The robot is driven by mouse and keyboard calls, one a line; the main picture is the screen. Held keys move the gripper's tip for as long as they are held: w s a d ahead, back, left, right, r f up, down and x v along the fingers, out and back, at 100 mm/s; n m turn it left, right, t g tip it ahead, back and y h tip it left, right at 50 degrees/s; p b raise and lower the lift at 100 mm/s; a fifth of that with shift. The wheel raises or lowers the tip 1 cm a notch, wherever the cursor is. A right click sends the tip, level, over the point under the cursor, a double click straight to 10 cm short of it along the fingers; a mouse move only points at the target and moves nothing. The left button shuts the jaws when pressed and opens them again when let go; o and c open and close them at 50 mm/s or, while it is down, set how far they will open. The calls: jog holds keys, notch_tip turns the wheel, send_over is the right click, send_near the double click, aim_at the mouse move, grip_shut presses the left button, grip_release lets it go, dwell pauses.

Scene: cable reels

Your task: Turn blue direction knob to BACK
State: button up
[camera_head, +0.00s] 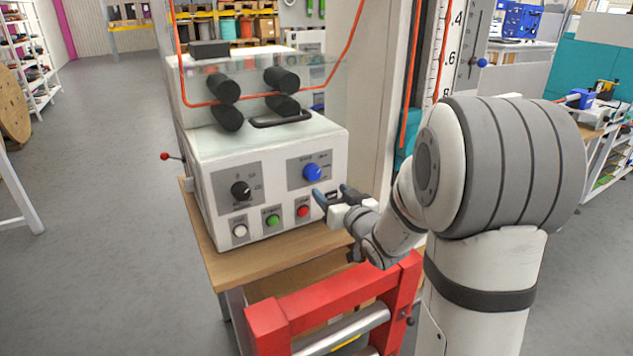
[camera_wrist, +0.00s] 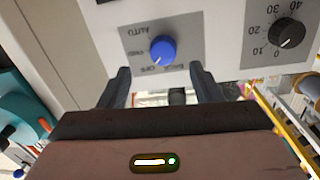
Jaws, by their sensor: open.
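The blue direction knob (camera_head: 312,172) sits on a grey plate on the upper right of the white machine's front (camera_head: 225,165). In the wrist view the blue knob (camera_wrist: 163,49) is ahead of the fingers, with labels around it that seem to read AUTO, FWD, BACK and OFF. I cannot tell for sure which label its pointer faces. My gripper (camera_head: 331,194) is just below and to the right of the knob, apart from it. In the wrist view my gripper (camera_wrist: 162,80) is open, its two dark fingers spread and nothing between them.
A black dial (camera_head: 241,190) is left of the knob. White (camera_head: 240,231), green (camera_head: 272,220) and red (camera_head: 303,211) buttons line the lower front. A red frame (camera_head: 330,305) with rollers stands below. An orange cable (camera_head: 240,103) runs through black rollers above.

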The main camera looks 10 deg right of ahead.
aim_at(315, 176)
jog(key=p+x, duration=0.1)
jog(key=x, duration=0.7)
jog(key=shift+a+r, duration=0.15)
jog(key=shift+r, duration=0.05)
jog(key=c, duration=1)
